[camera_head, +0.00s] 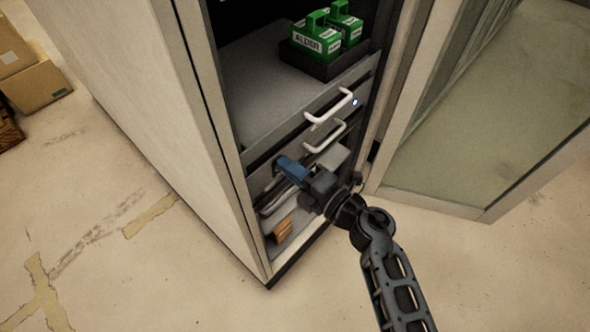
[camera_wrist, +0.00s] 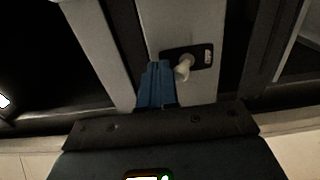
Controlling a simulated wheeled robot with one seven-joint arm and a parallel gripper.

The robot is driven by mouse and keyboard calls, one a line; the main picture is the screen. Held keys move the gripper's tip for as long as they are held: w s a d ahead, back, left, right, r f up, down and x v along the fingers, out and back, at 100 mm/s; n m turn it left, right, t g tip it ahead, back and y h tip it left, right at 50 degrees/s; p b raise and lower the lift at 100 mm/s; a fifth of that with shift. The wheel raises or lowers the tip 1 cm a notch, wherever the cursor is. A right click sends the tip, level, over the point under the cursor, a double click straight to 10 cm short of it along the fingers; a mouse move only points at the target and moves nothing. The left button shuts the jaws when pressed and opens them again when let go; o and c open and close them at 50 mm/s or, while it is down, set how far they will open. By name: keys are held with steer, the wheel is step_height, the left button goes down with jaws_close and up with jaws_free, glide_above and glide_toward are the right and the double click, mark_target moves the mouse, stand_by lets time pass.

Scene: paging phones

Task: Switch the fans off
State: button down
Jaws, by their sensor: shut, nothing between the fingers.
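In the wrist view a pale switch lever (camera_wrist: 183,68) sticks out of a dark plate (camera_wrist: 172,56) on a light upright panel. A small label (camera_wrist: 207,57) at the plate's right end is too small to read. I cannot tell that it names the fans, and no fans show. My gripper (camera_wrist: 157,85) is shut and empty, its blue fingers just left of the lever; I cannot tell whether they touch it. In the head view my gripper (camera_head: 290,168) is at the cabinet's lower front, below two drawer handles. The lever and plate are hidden there.
The tall cabinet (camera_head: 120,100) stands with its glazed door (camera_head: 490,120) open to the right. Green boxes (camera_head: 318,38) sit on a dark tray on its upper shelf. Two white handles (camera_head: 332,106) stick out above my gripper. Cardboard boxes (camera_head: 35,80) lie at far left.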

steer(key=shift+f+b, duration=0.3)
steer(key=shift+f, duration=0.45)
steer(key=shift+b, duration=0.3)
steer(key=shift+r, duration=0.1)
steer(key=shift+r+p, duration=0.55)
steer(key=shift+p, duration=0.25)
steer(key=p+v, duration=0.2)
steer(key=v, duration=0.6)
steer(key=shift+p, duration=0.35)
